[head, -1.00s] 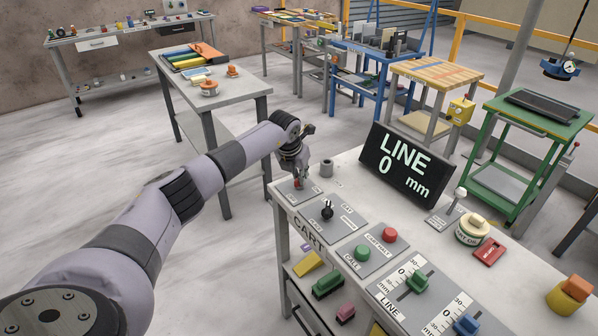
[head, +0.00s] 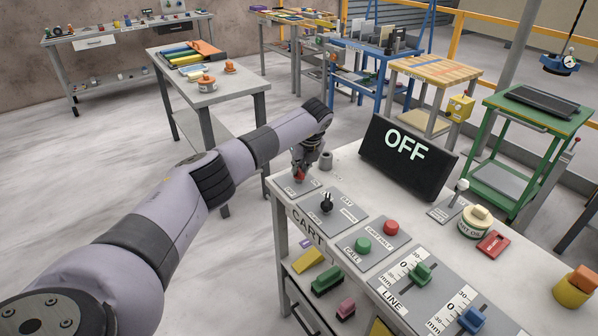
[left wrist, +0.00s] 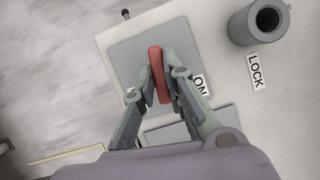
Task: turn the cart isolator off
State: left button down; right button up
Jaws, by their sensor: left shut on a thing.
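The cart isolator is a red handle (left wrist: 158,75) on a grey plate (left wrist: 126,50) at the far left corner of the stone slab. It also shows as a small red handle in the head view (head: 299,176). My left gripper (left wrist: 160,78) is shut on the red handle, one finger on each side. In the left wrist view an ON label (left wrist: 200,85) shows beside the right finger; any other label there is hidden by the gripper. The black display (head: 408,158) on the slab reads OFF. My right gripper is not in view.
A grey cylinder by a LOCK label (left wrist: 254,72) stands beside the plate. A black selector (head: 327,203), a green button (head: 363,244), a red button (head: 391,227) and sliders (head: 420,273) run along the slab's front. A grey table (head: 215,93) stands behind my left arm.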

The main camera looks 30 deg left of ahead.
pick_arm(q)
jog(key=shift+n+g+b, duration=0.3)
jog(key=shift+n+b, duration=0.15)
jog(key=shift+n, duration=0.35)
jog(key=c, duration=1.6)
grip_release()
jog(key=shift+c, duration=0.2)
jog(key=v, duration=1.2)
jog(key=shift+w+d, duration=0.1)
